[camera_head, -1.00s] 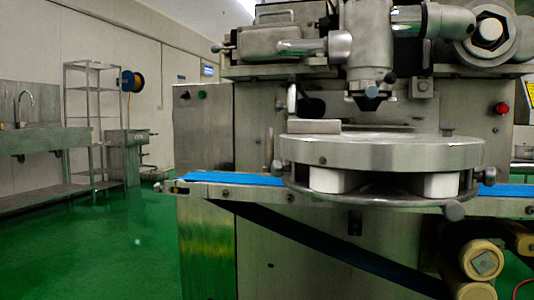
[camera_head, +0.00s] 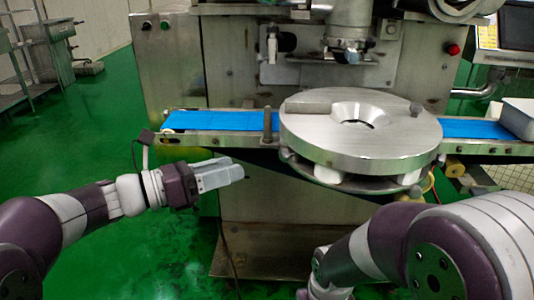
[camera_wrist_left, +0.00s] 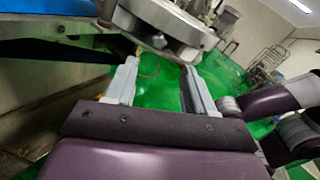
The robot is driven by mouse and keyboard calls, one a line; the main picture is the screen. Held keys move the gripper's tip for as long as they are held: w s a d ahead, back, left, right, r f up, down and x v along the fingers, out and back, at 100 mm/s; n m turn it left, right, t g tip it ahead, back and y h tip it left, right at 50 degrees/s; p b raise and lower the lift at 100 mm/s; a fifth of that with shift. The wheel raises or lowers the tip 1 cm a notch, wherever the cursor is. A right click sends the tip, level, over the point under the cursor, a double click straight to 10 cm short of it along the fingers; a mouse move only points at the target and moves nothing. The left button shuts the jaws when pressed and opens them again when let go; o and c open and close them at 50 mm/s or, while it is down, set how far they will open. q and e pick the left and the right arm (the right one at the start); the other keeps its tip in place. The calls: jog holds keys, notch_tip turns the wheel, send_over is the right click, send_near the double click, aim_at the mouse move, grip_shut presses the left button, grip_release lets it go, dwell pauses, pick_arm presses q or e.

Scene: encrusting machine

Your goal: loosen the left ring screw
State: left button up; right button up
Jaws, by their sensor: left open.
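The round metal ring disc (camera_head: 330,145) sits over the blue conveyor. A dark upright post-like screw (camera_head: 268,125) stands at its left edge; I take it as the left ring screw. My left gripper (camera_head: 240,174) is left of the disc, lower in the picture and apart from the screw. In the left wrist view the two grey fingers of my left gripper (camera_wrist_left: 160,70) are spread with nothing between them. The disc's edge (camera_wrist_left: 165,38) shows beyond them. My right arm comes in at lower right; its gripper fingers are not visible.
The blue conveyor belt (camera_head: 215,120) runs left and right of the disc. A small knob (camera_head: 415,109) sits on the disc's right edge. The machine's nozzle (camera_head: 351,50) hangs above the disc. Green floor (camera_head: 105,130) is clear at left.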

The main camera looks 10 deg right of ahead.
aim_at(280, 154)
pick_arm(q)
jog(key=b+x, duration=0.1)
jog(key=x, duration=0.9)
jog(key=shift+d, duration=0.15)
grip_shut()
